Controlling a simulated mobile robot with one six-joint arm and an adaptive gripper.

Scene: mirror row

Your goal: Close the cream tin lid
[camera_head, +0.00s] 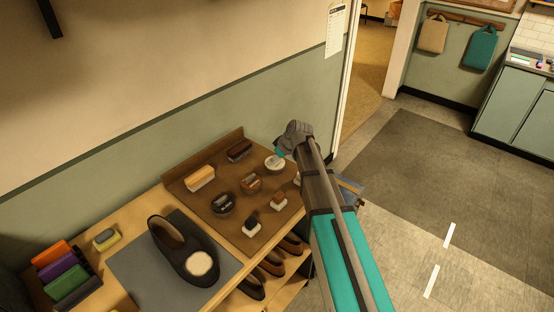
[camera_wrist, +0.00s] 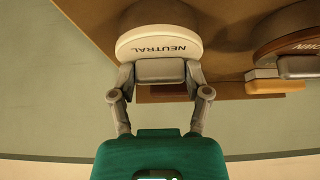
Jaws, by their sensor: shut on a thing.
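The cream tin (camera_head: 274,162) is a pale round tin at the far right of the brown board, partly hidden by my gripper. It fills the top of the wrist view, its cream lid (camera_wrist: 160,42) marked "NEUTRAL" and facing the camera. How far the lid stands open, and the contact itself, cannot be made out.
A brown tin (camera_head: 250,183) and a black tin (camera_head: 223,203) stand close by on the board (camera_head: 188,182). Brushes (camera_head: 239,150) lie behind and in front. A dark shoe (camera_head: 180,250) rests on a grey mat (camera_head: 128,270). A wall runs behind; open floor lies right.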

